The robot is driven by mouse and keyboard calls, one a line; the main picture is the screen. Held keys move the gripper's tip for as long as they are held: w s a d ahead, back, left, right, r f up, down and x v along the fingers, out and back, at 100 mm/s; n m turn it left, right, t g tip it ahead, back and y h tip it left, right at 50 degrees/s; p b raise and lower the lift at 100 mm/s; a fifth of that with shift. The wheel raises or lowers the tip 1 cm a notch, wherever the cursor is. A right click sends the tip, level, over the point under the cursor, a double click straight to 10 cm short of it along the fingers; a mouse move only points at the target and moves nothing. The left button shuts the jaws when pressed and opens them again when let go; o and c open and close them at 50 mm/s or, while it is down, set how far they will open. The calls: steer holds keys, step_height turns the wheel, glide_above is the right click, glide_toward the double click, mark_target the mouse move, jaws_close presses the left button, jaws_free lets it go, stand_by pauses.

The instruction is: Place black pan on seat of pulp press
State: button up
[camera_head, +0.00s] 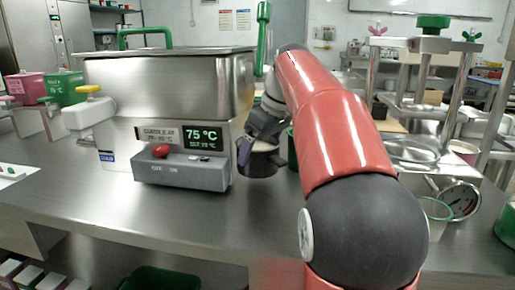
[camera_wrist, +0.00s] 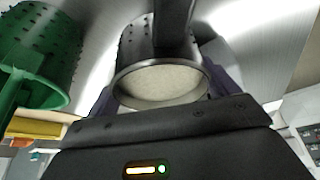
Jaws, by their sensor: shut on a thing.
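The black pan (camera_head: 262,164) is a small dark cup-like vessel held just above the counter, right of the steel bath. In the wrist view the pan (camera_wrist: 133,50) shows its round rim, pale contents and a dark handle pointing up. My gripper (camera_head: 256,143) is shut on it, with purple fingers on either side of the pan. The pulp press (camera_head: 433,45) seems to be the steel frame with a green knob at the right. A round metal plate (camera_head: 411,150) lies low in it; I cannot tell for sure that this is the seat. My red arm hides part of the press's left side.
A large steel bath (camera_head: 180,75) with a 75 °C display stands left of the pan, its grey control box (camera_head: 182,171) in front. A green studded container (camera_wrist: 35,50) is beside the pan. A gauge (camera_head: 459,200) and clear glass (camera_head: 436,217) stand at right. The front counter is mostly clear.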

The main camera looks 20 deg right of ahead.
steer(key=w+d, duration=0.2)
steer(key=w, duration=0.1)
steer(key=shift+r+p, duration=0.1)
steer(key=shift+p, duration=0.25)
steer(key=shift+w+d+f+b, duration=0.1)
steer(key=shift+f+b, duration=0.1)
steer(key=shift+f, duration=0.7)
steer(key=shift+w+d+f+b, duration=0.1)
steer(key=shift+f+b, duration=0.1)
steer(key=shift+f, duration=0.7)
steer(key=o, duration=0.8)
steer(key=shift+f, duration=0.2)
steer(key=shift+o, duration=1.2)
steer(key=shift+r, duration=0.15)
